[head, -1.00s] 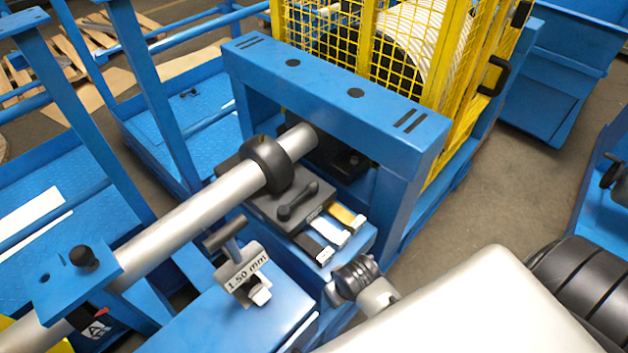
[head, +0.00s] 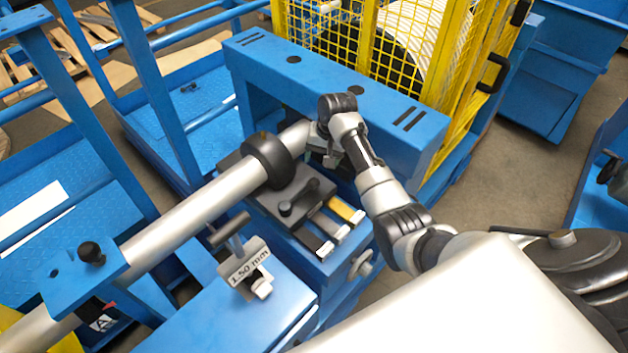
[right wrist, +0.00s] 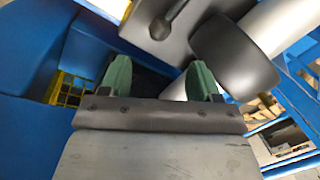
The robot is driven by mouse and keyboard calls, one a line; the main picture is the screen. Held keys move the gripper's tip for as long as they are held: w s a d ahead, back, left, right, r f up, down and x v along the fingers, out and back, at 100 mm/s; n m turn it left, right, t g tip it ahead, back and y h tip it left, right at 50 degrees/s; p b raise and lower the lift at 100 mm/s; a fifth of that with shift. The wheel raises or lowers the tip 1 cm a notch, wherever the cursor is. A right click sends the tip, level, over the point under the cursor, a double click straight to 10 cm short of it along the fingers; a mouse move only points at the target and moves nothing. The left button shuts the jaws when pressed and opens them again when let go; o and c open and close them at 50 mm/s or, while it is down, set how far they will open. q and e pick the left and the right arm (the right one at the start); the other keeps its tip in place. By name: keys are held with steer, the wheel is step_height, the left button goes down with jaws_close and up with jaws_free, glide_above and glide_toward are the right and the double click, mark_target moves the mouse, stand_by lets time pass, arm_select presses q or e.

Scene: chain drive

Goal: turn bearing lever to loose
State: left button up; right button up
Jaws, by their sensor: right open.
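The bearing lever (head: 300,198) is a dark grey bar with a rounded knob at each end. It lies on top of the dark bearing block (head: 262,199), and part of it shows at the top of the right wrist view (right wrist: 172,18). My right gripper (right wrist: 160,78) is open, with two green fingertips apart and nothing between them. In the head view my right wrist is bent over the blue frame, behind and to the right of the lever. The fingers there are mostly hidden by the wrist and are apart from the lever. My left gripper is not in view.
A silver shaft (head: 192,217) with a black collar (head: 268,160) runs beside the lever. A blue cross-frame (head: 262,62) stands behind, with a yellow mesh guard (head: 300,22) beyond. A tagged T-handle (head: 247,268) marked 1.50 mm stands in front. A yellow tab (head: 346,210) lies beside the block.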

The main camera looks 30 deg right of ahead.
mark_target(315, 180)
steer(key=f, duration=0.3)
steer(key=a+f, duration=0.1)
steer(key=f, duration=0.3)
steer(key=w+f+b, duration=0.1)
steer(key=f, duration=0.2)
steer(key=shift+w+a+f, duration=0.1)
steer(key=shift+a+f, duration=0.05)
steer(key=shift+a, duration=0.15)
jaws_close()
